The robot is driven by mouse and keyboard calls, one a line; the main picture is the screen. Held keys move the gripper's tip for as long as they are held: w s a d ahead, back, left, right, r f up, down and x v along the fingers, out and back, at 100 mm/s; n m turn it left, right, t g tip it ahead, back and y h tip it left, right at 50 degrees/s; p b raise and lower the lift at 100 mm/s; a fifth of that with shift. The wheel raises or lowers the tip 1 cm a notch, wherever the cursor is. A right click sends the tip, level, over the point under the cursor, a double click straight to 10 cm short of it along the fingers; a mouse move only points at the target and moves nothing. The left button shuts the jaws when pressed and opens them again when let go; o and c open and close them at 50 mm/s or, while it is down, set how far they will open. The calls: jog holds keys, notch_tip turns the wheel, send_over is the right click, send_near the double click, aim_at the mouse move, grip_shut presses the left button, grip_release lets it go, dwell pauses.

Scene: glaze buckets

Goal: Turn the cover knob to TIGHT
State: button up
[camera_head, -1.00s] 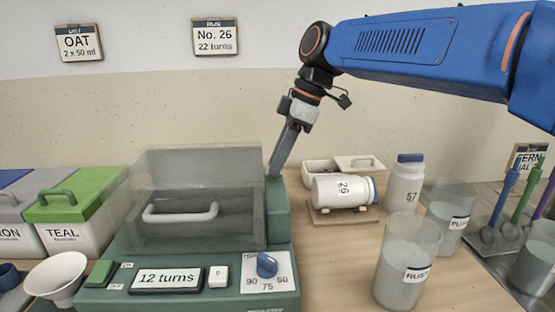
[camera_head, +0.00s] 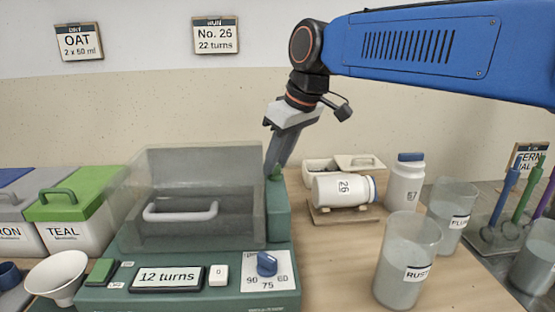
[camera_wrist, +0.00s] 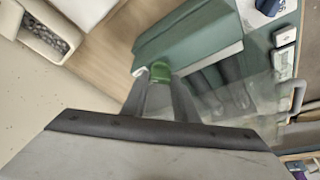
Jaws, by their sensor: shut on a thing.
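The green cover knob (camera_wrist: 160,72) sits at the end of the green machine housing in the wrist view. In the head view, a bit of the knob (camera_head: 276,174) shows at the back right of the machine, beside the clear cover (camera_head: 195,165). The cover is down over the dark chamber, with a pale handle (camera_head: 180,212) on its front. My gripper (camera_head: 272,170) reaches down to the knob from above. In the wrist view its two fingers (camera_wrist: 159,82) are shut on the knob, one on each side. No TIGHT marking can be read.
The green machine (camera_head: 190,292) has a "12 turns" display (camera_head: 166,278) and a blue dial (camera_head: 267,264) in front. A white jar marked 26 (camera_head: 340,190) lies on a wooden cradle to the right. Translucent cups, including one labelled RUST (camera_head: 407,262), stand farther right.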

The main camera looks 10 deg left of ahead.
dwell(0.3)
jog(key=o, duration=1.1)
jog(key=shift+c, duration=0.2)
